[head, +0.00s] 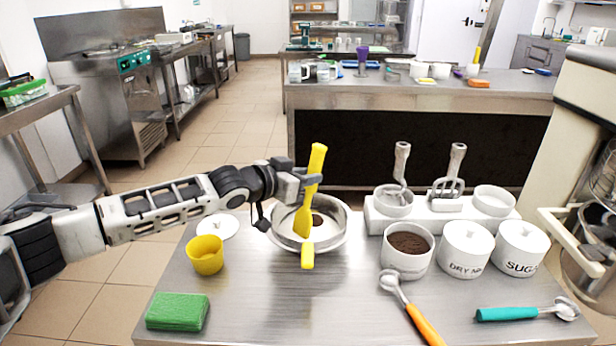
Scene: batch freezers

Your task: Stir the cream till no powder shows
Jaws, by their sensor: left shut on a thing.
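A steel bowl (339,240) with a yellow handle at its front stands on the metal table. A brown patch (318,220), which looks like powder, shows inside it, partly hidden by the yellow spatula (316,165). My left gripper (310,181) is shut on the spatula's handle and holds it nearly upright above the bowl. The spatula's wide lower end is inside the bowl, at its left half. I cannot tell whether it touches the bottom. Little of the cream can be made out. My right gripper is not in view.
A yellow cup (206,254), a white lid (217,227) and a green sponge (178,311) lie left. Right are a brown-powder tub (405,264), lidded tubs (464,263), an orange-handled scoop (424,324), a teal scoop (520,313), a white tool rack (430,222) and a mixer (582,110).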

